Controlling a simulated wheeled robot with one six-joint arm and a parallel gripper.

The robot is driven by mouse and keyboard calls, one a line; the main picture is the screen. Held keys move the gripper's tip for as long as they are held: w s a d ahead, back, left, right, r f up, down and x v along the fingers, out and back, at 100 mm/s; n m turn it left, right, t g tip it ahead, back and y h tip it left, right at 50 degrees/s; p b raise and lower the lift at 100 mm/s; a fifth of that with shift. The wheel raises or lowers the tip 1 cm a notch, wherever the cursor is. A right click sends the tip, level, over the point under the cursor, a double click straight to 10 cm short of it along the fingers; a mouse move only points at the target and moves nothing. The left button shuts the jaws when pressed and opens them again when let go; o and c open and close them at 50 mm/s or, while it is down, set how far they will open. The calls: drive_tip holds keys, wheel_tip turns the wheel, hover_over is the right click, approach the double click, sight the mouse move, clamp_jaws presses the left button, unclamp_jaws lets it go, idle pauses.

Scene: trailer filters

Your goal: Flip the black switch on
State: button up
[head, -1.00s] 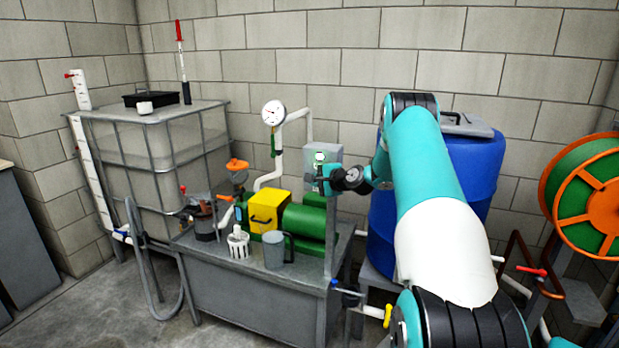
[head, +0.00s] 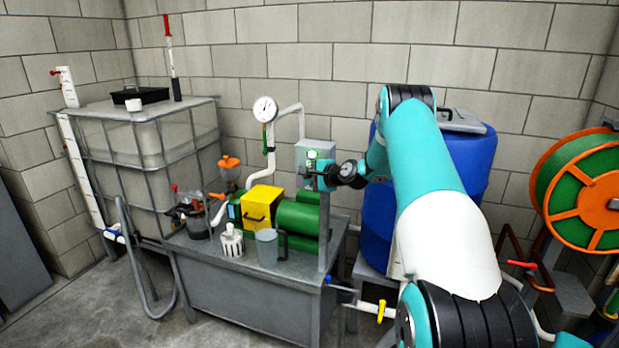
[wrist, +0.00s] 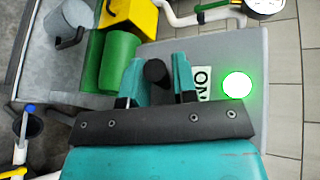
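The black switch (wrist: 156,72) shows in the wrist view between the two teal fingers of my gripper (wrist: 160,78). The fingers stand apart on either side of it; whether they touch it is not clear. In the head view my gripper (head: 322,176) is at the front of the box and hides the switch.
A bench (head: 240,285) below carries a green pump (head: 298,218), yellow box (head: 262,207) and grey jug (head: 267,247). A blue barrel (head: 475,165) stands behind my arm. A pressure gauge (head: 265,109) is left of the box; a hose reel (head: 590,195) is at right.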

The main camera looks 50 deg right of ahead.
drive_tip(key=b+v, duration=0.3)
drive_tip(key=v, duration=1.4)
drive_tip(key=shift+s+b, duration=0.2)
drive_tip(key=shift+b, duration=0.1)
drive_tip(key=shift+r, duration=0.15)
